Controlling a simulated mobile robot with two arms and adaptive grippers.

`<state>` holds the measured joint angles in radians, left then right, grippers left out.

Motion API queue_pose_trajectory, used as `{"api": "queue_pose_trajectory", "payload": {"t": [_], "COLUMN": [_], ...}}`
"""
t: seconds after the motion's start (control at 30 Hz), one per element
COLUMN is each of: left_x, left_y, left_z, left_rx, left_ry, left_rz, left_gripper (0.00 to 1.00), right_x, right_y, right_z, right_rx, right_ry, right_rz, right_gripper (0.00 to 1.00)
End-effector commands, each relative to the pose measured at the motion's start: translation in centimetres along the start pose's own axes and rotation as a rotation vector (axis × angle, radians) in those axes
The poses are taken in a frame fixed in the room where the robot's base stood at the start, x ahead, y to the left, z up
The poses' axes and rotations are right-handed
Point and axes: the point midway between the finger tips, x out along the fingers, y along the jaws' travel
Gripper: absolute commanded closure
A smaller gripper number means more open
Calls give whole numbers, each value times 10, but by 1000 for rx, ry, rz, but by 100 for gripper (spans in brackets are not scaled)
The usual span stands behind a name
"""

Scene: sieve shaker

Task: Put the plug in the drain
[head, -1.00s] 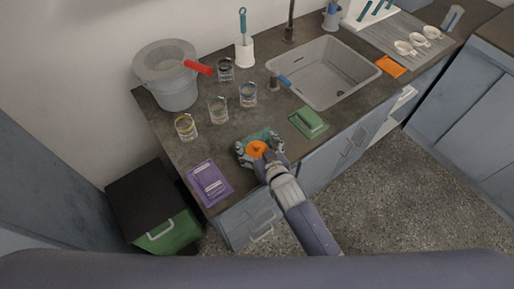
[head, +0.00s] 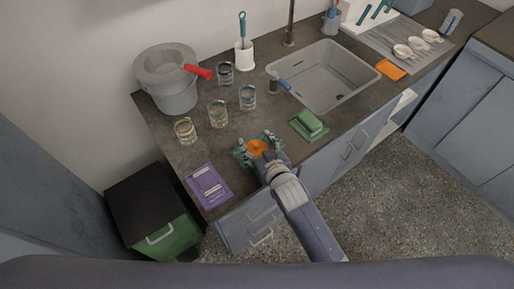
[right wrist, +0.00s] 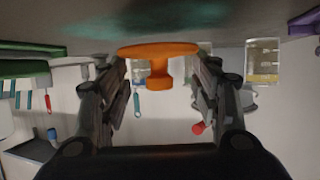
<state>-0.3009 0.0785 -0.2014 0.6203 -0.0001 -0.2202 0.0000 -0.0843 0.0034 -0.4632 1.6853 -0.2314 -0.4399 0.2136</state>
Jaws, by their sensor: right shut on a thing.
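The orange plug (head: 257,147) is at the counter's front edge, over a teal patch. My right gripper (head: 257,145) is around it. In the right wrist view the plug (right wrist: 158,62), with a wide flange and short stem, sits between the fingers of my right gripper (right wrist: 158,75), which is shut on it. The flange lies close to the grey counter surface; I cannot tell if it touches. The sink basin (head: 310,72) is up and to the right, with a small dark spot, perhaps the drain (head: 338,97), in its floor. My left gripper is not in view.
Several glasses (head: 218,112), a grey bucket (head: 172,80) and a purple packet (head: 208,185) stand left.

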Motion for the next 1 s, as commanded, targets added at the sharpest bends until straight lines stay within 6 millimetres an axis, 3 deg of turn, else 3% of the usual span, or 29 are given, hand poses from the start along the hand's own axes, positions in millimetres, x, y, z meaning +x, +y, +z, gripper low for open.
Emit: {"api": "queue_pose_trajectory", "payload": {"t": [0.07, 0.6, 0.8, 1.0], "left_x": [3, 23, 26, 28], "left_y": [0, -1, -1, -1], "left_z": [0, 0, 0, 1], "left_rx": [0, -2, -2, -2], "left_ry": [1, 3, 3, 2], "left_rz": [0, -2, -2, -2], "left_gripper": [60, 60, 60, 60], "right_x": [-5, -125, -148, -156], "right_y": [0, -12, -15, -15], "right_z": [-11, 32, 37, 38], "right_rx": [-1, 1, 0, -1], "right_ry": [4, -2, 0, 1], "right_rz": [0, 0, 0, 1], "right_gripper": [70, 70, 70, 70]}}
